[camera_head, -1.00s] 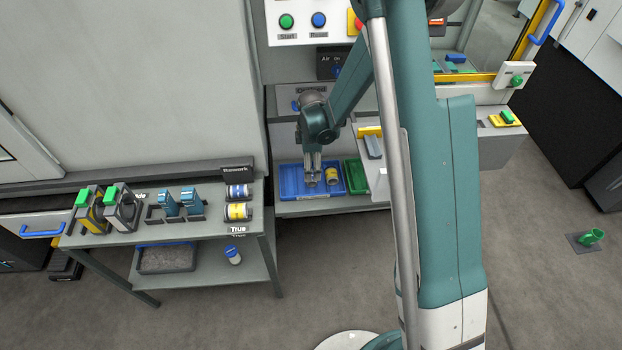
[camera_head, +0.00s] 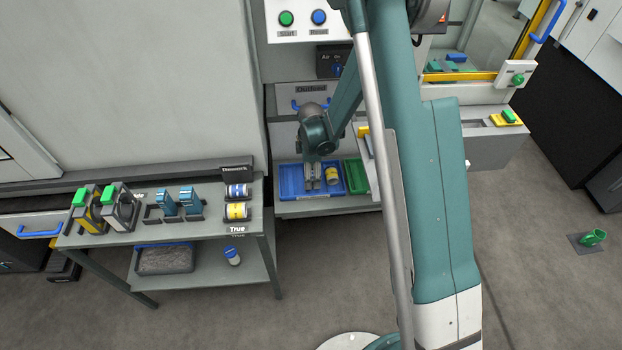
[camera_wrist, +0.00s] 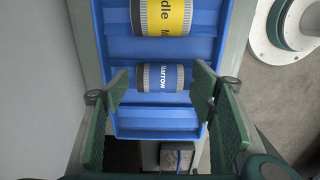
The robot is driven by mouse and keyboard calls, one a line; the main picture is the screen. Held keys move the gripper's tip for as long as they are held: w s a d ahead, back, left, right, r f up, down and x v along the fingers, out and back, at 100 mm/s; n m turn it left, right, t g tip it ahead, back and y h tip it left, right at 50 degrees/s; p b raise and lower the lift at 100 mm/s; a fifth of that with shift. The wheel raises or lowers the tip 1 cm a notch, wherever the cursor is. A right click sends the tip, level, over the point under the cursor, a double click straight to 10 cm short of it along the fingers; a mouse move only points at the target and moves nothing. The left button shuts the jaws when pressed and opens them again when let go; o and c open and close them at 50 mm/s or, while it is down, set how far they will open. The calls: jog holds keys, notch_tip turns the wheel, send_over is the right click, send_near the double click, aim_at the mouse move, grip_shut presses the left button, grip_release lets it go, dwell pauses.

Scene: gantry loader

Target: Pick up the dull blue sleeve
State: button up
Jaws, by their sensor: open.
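A dull blue sleeve (camera_wrist: 160,77), with grey ends and a label reading "Narrow", lies on its side in a slotted blue tray (camera_wrist: 159,116) in the wrist view. My gripper (camera_wrist: 165,98) is open, its two green pads left and right of the sleeve with gaps on both sides. It holds nothing. In the head view my gripper (camera_head: 313,183) points down over the blue tray (camera_head: 290,182). The dull blue sleeve cannot be made out there, as my gripper blocks that spot.
A yellow sleeve (camera_wrist: 163,15) lies in the same tray, beyond the blue one; it also shows in the head view (camera_head: 332,176). A green tray (camera_head: 355,176) stands right beside. The rework table (camera_head: 215,225) at left bears another blue-labelled sleeve (camera_head: 238,191) and a yellow one (camera_head: 237,211).

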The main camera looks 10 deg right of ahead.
dwell(0.3)
jog(key=c, duration=1.1)
jog(key=shift+r, duration=0.15)
jog(key=shift+r+p, duration=1)
jog(key=shift+r, duration=3.9)
jog(key=shift+r, duration=0.1)
